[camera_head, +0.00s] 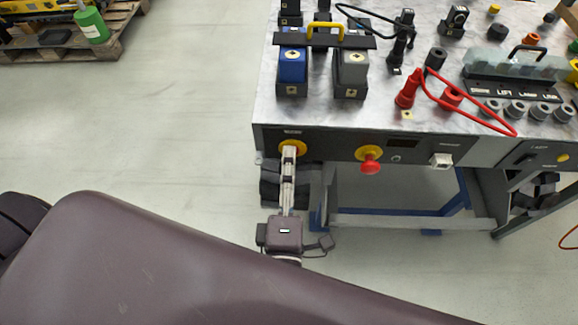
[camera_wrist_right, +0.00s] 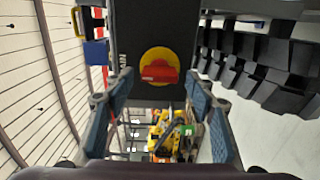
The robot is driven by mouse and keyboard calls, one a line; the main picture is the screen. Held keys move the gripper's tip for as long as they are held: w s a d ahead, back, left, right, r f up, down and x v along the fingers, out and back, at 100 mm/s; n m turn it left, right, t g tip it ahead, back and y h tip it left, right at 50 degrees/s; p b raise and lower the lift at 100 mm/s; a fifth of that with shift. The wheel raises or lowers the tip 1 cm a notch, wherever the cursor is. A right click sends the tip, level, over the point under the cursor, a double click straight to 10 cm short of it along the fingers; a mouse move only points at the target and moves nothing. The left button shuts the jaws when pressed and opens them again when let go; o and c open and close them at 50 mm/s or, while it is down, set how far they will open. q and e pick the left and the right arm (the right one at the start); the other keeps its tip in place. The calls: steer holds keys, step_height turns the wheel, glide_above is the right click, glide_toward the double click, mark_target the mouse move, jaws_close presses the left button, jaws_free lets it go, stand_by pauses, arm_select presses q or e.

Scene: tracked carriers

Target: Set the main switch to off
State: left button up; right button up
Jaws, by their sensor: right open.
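The main switch is a red handle on a round yellow plate (camera_head: 292,147) at the left end of the dark front panel. In the right wrist view its red handle (camera_wrist_right: 160,71) lies across the picture, on the yellow plate. My right gripper (camera_head: 289,152) reaches up to the switch in the head view and hides most of the handle. In the right wrist view my right gripper (camera_wrist_right: 160,88) is open, with one finger to each side of the handle. I cannot tell whether the fingers touch it. My left gripper is not in view.
A red push button on a yellow collar (camera_head: 370,160) and a pale rocker switch (camera_head: 441,160) are further right on the panel. Blue (camera_head: 292,72) and grey (camera_head: 351,74) boxes and red leads stand on the metal bench top (camera_head: 270,110).

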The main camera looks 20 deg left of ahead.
steer(key=shift+s, duration=0.1)
steer(key=v, duration=1.2)
